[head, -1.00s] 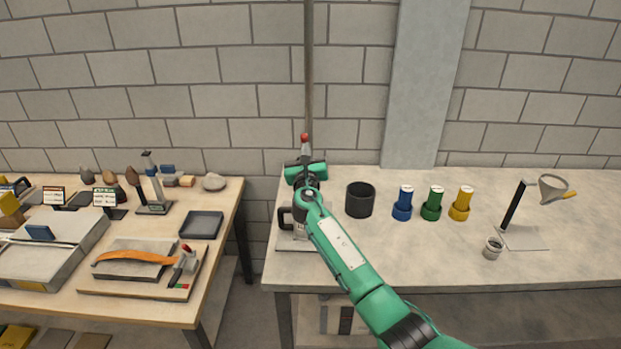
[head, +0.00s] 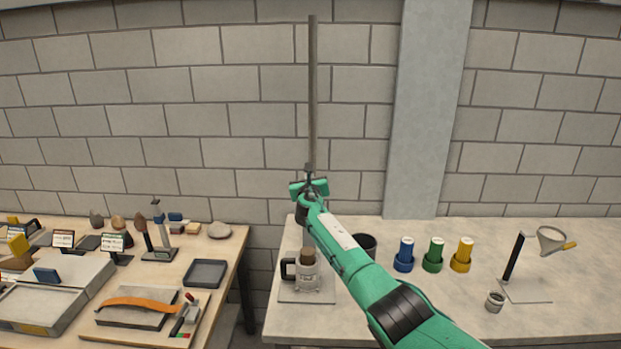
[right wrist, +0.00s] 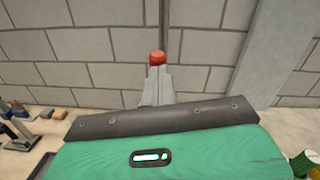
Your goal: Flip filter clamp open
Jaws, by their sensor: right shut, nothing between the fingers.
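A red knob (right wrist: 157,57) shows in the right wrist view, just beyond the tips of my right gripper's grey fingers. I take it for part of the filter clamp, but the rest of the clamp is hidden, and I cannot tell whether the fingers touch the knob. In the head view my right gripper (head: 309,172) is shut and empty, raised in front of a tall vertical pole (head: 313,90). Below it a glass jug (head: 308,280) with a black handle and a brown top stands on a pale base plate. My left gripper is not in view.
The right bench (head: 420,305) holds a black pot (head: 367,244) partly behind my arm, blue, green and yellow bottles, a small cup (head: 495,302) and a funnel stand (head: 513,257). The left bench is crowded with trays and tools. A block wall stands behind.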

